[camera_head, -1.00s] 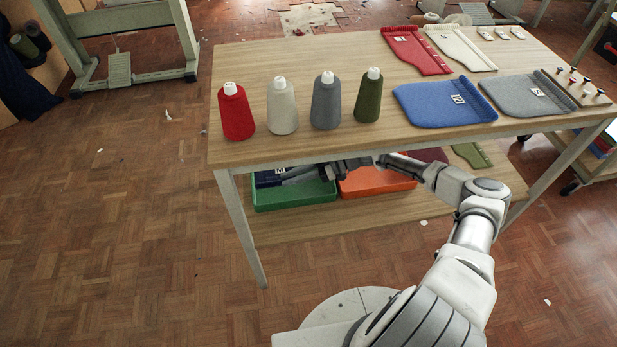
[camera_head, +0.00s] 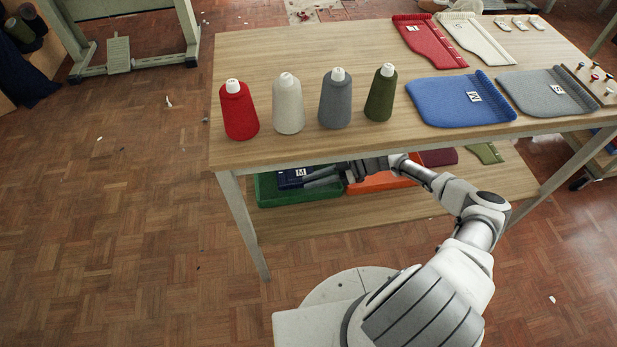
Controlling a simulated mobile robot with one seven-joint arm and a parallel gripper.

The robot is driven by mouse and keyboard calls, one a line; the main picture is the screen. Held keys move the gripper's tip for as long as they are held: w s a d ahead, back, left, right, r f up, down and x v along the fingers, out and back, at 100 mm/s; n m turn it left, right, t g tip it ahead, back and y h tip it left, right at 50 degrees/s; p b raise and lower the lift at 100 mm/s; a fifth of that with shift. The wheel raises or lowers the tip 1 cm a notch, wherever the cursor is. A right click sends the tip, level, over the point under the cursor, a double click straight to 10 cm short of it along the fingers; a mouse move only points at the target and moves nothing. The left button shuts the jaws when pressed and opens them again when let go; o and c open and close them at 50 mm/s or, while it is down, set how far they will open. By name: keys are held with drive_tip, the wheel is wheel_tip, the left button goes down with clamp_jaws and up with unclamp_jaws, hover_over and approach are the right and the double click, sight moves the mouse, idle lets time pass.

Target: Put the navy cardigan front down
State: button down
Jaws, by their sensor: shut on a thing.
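The navy cardigan front (camera_head: 289,180), with a white label marked M, shows under the table top at the green tray (camera_head: 285,199) on the lower shelf. My gripper (camera_head: 306,183) reaches in from the right and is shut on the navy front at its right side. The table top's edge and the gripper hide part of the piece. I cannot tell whether it touches the tray's floor or hangs just above it.
An orange tray (camera_head: 378,185), a maroon piece (camera_head: 438,157) and an olive piece (camera_head: 486,152) are to the right on the lower shelf (camera_head: 330,216). Several yarn cones, including a red one (camera_head: 239,112), stand above. Blue (camera_head: 448,101) and grey (camera_head: 540,92) fronts lie on the table top.

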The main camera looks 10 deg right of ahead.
drive_tip(key=shift+f, duration=0.3)
drive_tip(key=shift+s+f, duration=0.1)
drive_tip(key=shift+f, duration=0.4)
drive_tip(key=c, duration=0.8)
unclamp_jaws()
drive_tip(key=shift+f, duration=0.15)
drive_tip(key=shift+r, duration=0.3)
drive_tip(key=v, duration=0.8)
drive_tip(key=r+p+v, duration=0.1)
drive_tip(key=v, duration=0.3)
drive_tip(key=shift+r, duration=0.15)
